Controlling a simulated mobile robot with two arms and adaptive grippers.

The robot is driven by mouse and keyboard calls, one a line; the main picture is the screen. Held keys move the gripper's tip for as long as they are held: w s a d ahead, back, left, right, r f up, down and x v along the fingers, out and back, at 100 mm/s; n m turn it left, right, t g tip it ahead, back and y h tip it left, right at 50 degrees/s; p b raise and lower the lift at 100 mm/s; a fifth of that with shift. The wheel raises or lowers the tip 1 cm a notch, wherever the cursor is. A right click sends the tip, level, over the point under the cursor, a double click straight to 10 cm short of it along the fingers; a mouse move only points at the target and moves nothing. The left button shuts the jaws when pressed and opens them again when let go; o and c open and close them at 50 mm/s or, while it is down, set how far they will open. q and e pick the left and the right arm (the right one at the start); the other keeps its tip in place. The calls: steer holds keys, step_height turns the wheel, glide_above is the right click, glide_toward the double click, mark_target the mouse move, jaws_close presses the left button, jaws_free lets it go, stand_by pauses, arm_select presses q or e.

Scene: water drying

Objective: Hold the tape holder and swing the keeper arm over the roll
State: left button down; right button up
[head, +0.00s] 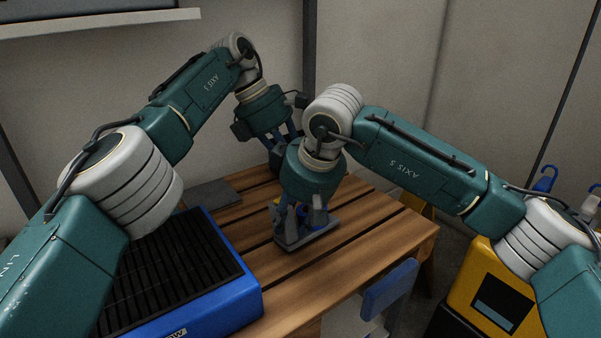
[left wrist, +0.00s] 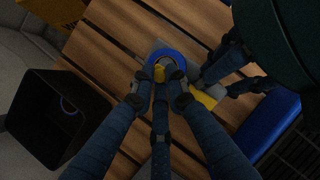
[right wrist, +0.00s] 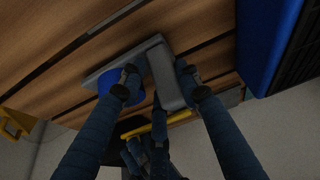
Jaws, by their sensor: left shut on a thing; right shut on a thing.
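The tape holder's grey base (head: 292,241) sits on the wooden table below my right gripper (head: 303,213). In the right wrist view, my right gripper (right wrist: 158,80) is shut on the holder's grey upright block (right wrist: 165,75), with the blue roll (right wrist: 116,92) beside its left finger. In the left wrist view, the blue roll (left wrist: 162,54) lies just beyond my left gripper (left wrist: 159,90), and a yellow part (left wrist: 159,73) shows between the fingertips. My left gripper is shut on this part, seemingly the keeper arm; the exact contact is unclear. The head view mostly hides the left fingers behind my right arm.
A blue box with a black slatted top (head: 222,250) stands on the table's left. A grey flat plate (head: 212,194) lies behind it. A dark open bin (left wrist: 62,118) stands beside the table. A yellow case (head: 490,290) stands at the right. The table's right part is clear.

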arm_select(q)
steer(key=c, duration=1.7)
jaws_free()
steer(key=shift+s+d+r, duration=0.15)
steer(key=shift+s+d, duration=0.35)
steer(key=shift+c, duration=0.2)
steer(key=shift+w+a+f, duration=0.1)
steer(key=shift+a+f, duration=0.1)
steer(key=shift+f, duration=0.05)
steer(key=w+a+r+n+t, duration=0.1)
steer(key=a+r+n, duration=0.5)
steer(key=r, duration=0.5)
steer(key=w+d+r+m+t+h, duration=0.35)
steer(key=d+r+h, duration=0.2)
steer(key=d, duration=0.75)
steer(key=w+d+r+m+t+h, duration=0.1)
steer(key=d+r+h, duration=0.1)
steer(key=d+r, duration=0.2)
steer(key=w+d+r+m+h, duration=0.1)
steer(key=d+r+h, duration=0.2)
steer(key=r, duration=0.6)
steer(key=shift+d+r+t, duration=0.25)
steer(key=shift+d+t, duration=0.1)
steer(key=shift+d, duration=0.65)
steer(key=shift+w, duration=0.1)
